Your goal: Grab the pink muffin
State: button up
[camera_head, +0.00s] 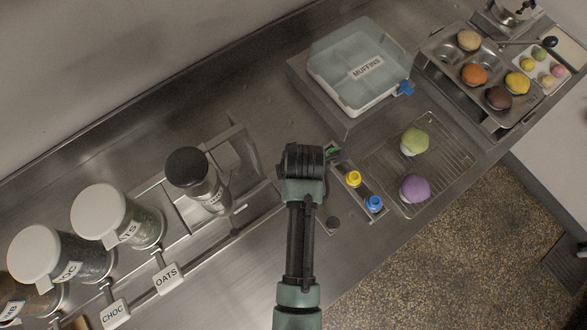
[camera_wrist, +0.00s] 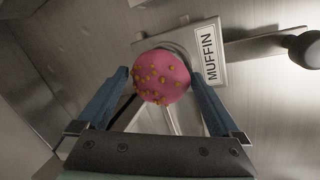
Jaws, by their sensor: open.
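The pink muffin (camera_wrist: 162,78) has a round pink top with yellow dots and shows in the middle of the wrist view. My gripper (camera_wrist: 160,88) is open, with one blue finger on each side of the muffin, near its left and right edges. I cannot tell how deep the muffin sits between the fingertips. A metal holder with a MUFFIN label (camera_wrist: 209,54) is behind and beside it. In the head view my arm hides the pink muffin and the gripper's fingers.
A wire rack (camera_head: 448,149) holds a green muffin (camera_head: 415,141) and a purple muffin (camera_head: 414,188). Yellow (camera_head: 353,178) and blue (camera_head: 374,203) caps stand right of my arm. A MUFFINS box (camera_head: 322,67) is behind; a dark-lidded jar (camera_head: 196,177) stands left.

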jog(key=shift+f, duration=0.1)
jog(key=c, duration=0.8)
jog(key=shift+o, duration=0.2)
